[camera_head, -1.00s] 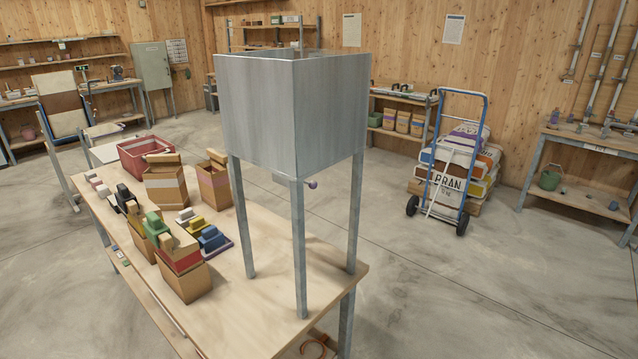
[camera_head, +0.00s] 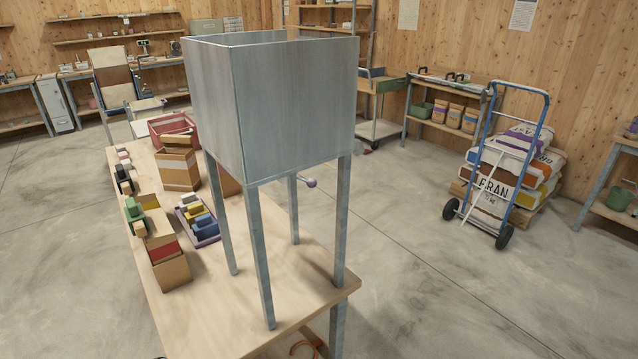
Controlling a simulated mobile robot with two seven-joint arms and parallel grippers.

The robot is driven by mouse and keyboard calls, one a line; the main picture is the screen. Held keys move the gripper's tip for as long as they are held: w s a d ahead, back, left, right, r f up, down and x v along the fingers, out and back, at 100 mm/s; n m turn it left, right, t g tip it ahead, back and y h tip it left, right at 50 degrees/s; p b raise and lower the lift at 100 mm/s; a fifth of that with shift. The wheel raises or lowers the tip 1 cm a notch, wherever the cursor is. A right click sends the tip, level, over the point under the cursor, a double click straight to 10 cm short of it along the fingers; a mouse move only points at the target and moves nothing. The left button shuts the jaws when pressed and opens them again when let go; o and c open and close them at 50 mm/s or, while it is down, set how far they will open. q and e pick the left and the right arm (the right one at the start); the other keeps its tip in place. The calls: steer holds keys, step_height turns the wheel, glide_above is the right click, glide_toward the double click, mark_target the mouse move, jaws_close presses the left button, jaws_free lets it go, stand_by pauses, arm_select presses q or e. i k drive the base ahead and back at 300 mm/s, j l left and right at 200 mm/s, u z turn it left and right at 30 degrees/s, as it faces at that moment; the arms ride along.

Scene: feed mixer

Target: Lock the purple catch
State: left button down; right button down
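A small purple knob (camera_head: 311,183) sticks out under the right side of the grey metal hopper (camera_head: 290,105). It looks like the purple catch, but its locked or unlocked state cannot be told from here. The hopper stands on several metal legs on a wooden table (camera_head: 215,310). Its near leg and lower edge hide part of the space beneath it. Neither of my grippers shows in the head view.
Left of the hopper the table holds cardboard boxes (camera_head: 172,272), a tray of coloured blocks (camera_head: 208,238) and a red crate (camera_head: 160,125). A blue hand truck (camera_head: 513,150) stands before stacked sacks at the right. The floor between is clear.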

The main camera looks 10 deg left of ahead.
mark_target(311, 182)
steer(key=i+l+u, duration=0.1)
steer(key=l, duration=0.3)
steer(key=i+l+u, duration=0.1)
steer(key=l, duration=0.35)
steer(key=i+l+u, duration=0.1)
steer(key=l, duration=0.35)
steer(key=i+l+u, duration=0.1)
steer(key=l, duration=0.35)
steer(key=i, duration=0.1)
